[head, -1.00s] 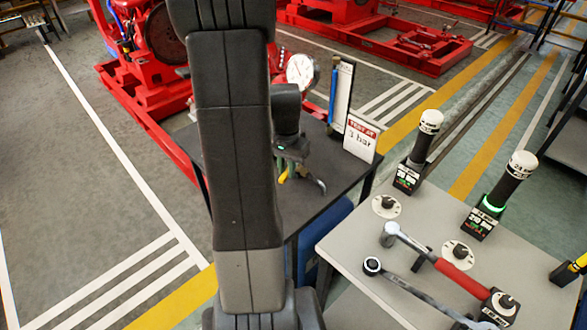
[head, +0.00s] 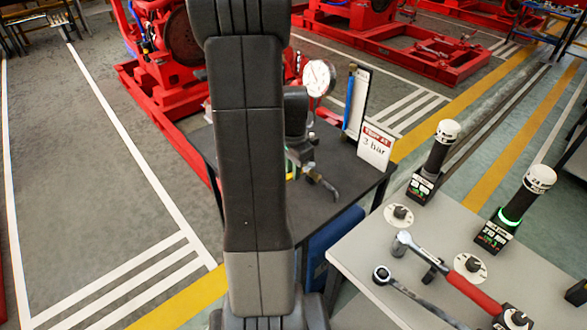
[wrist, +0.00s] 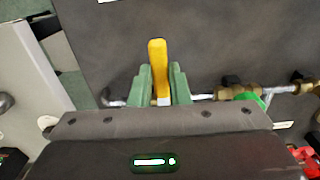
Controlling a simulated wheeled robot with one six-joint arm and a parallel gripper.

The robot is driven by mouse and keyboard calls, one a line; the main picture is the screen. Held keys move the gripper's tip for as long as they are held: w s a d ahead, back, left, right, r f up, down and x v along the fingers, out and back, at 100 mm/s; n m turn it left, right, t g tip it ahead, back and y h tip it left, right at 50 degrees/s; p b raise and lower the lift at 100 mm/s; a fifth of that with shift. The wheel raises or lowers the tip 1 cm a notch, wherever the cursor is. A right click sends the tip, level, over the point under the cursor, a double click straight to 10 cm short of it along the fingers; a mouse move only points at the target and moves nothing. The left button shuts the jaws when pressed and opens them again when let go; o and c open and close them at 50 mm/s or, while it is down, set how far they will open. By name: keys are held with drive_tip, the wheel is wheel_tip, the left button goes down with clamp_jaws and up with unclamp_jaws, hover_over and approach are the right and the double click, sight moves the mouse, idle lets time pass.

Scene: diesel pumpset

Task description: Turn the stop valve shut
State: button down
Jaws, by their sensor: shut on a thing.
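In the wrist view, a yellow lever handle (wrist: 157,52), which I take to be the stop valve's, stands up between the two green fingers of my gripper (wrist: 161,76). The fingers are shut on it. A pipe run (wrist: 203,97) passes behind the fingers, and the valve body is hidden by my gripper. Brass fittings and a green handle (wrist: 250,98) sit on the pipe to the right. In the head view, my gripper (head: 292,168) is mostly hidden behind my arm, over the dark bench. A bent grey pipe end (head: 322,184) shows beside it.
A white-faced gauge (head: 318,78) stands behind my gripper on the dark bench (head: 345,195). A "TEST AT 3 bar" card (head: 375,146) stands at its right. A grey table (head: 375,280) in front right holds wrenches, dials and two black cylindrical tools. Red pumpsets stand behind.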

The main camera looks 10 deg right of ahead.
drive_tip(key=shift+w, duration=0.1)
drive_tip(key=c, duration=1.4)
unclamp_jaws()
drive_tip(key=shift+o, duration=0.2)
wheel_tip(320, 180, up, 14)
drive_tip(key=shift+p, duration=0.35)
drive_tip(key=shift+f, duration=0.2)
wheel_tip(320, 180, down, 14)
drive_tip(key=shift+r+b, duration=0.2)
drive_tip(key=shift+b, duration=0.15)
